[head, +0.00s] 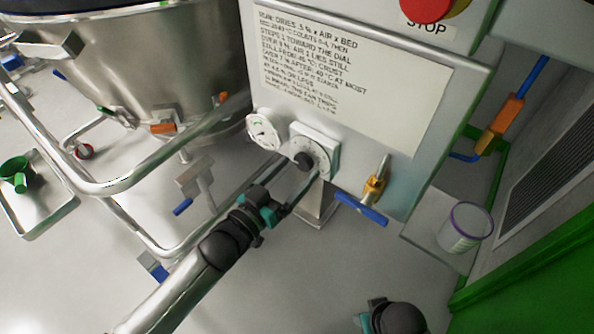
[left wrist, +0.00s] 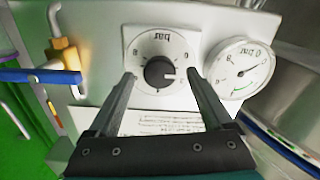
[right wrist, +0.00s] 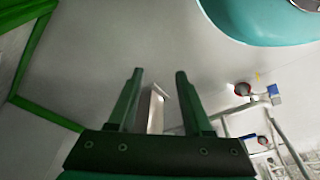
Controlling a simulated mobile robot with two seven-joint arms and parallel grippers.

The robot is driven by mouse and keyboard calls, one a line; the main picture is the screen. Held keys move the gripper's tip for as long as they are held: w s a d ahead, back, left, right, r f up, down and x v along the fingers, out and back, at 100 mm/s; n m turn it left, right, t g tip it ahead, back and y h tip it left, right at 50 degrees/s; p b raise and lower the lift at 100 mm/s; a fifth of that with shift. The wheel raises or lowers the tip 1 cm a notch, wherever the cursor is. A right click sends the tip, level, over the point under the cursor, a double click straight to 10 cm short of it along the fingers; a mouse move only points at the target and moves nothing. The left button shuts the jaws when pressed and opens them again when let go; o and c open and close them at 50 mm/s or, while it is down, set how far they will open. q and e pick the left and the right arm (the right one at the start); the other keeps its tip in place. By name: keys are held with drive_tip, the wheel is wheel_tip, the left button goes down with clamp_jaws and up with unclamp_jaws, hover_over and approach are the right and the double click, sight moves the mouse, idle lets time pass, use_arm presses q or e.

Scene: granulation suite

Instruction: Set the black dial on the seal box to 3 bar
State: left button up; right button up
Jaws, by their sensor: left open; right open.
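The black dial (left wrist: 158,72) is a round knob on a white scale plate marked "bar", upside down in the left wrist view. Its white mark points right in that view; I cannot read its value surely. In the head view the dial (head: 304,161) sits low on the grey seal box (head: 440,110). My left gripper (left wrist: 160,78) is open, its fingers on either side of the dial with gaps showing; its depth relative to the knob is unclear. The left gripper (head: 301,171) also shows in the head view. My right gripper (right wrist: 159,72) is open and empty over the floor.
A white gauge (head: 264,131) sits beside the dial. A blue-handled valve (head: 365,208) sticks out on its other side. A steel vessel (head: 150,60) with pipe rails stands at left. A white tub (head: 465,227) is at right.

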use_arm(q)
drive_tip(key=shift+w+d, duration=0.4)
drive_tip(key=shift+w, duration=0.1)
clamp_jaws()
idle(0.5)
